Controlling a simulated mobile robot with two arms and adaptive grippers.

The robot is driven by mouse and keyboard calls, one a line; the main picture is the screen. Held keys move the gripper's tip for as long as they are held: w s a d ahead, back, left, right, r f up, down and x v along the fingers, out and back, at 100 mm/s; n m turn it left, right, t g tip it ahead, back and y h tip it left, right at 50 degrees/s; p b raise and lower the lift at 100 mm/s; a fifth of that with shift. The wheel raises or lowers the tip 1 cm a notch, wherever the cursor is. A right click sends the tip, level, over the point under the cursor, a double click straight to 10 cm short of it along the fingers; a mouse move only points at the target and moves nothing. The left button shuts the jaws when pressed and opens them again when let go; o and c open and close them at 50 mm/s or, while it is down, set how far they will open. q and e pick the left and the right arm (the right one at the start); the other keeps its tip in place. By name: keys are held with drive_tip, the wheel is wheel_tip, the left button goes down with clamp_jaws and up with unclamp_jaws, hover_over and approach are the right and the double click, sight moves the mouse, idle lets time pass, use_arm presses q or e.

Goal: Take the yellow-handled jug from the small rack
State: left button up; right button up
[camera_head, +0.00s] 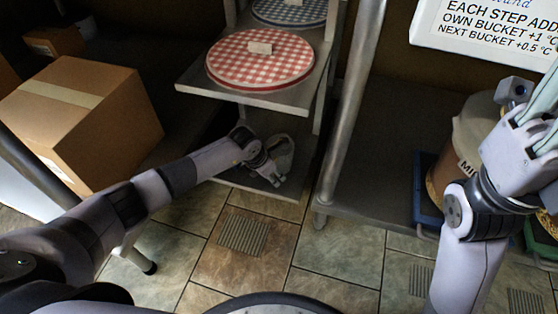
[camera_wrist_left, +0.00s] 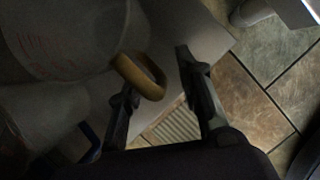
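The yellow-handled jug (camera_wrist_left: 70,40) is clear with faint red markings and shows at the upper left of the left wrist view. Its yellow handle (camera_wrist_left: 138,76) lies between my left gripper's fingers, nearer the left finger. The left gripper (camera_wrist_left: 158,72) is open, and I cannot tell whether it touches the handle. In the head view my left gripper (camera_head: 274,178) is low at the bottom shelf of the small rack (camera_head: 245,180). The upper shelf hides most of what stands there. My right gripper (camera_head: 535,110) is raised at the right edge, its fingertips partly cut off.
A second clear jug (camera_wrist_left: 35,120) with a blue handle (camera_wrist_left: 85,135) stands close by. Red checkered discs (camera_head: 260,60) lie on the rack's upper shelf (camera_head: 275,97). A cardboard box (camera_head: 85,115) is at left. A bucket (camera_head: 445,170) stands at right. Tiled floor is clear in front.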

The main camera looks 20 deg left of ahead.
use_arm(q)
clamp_jaws()
idle(0.6)
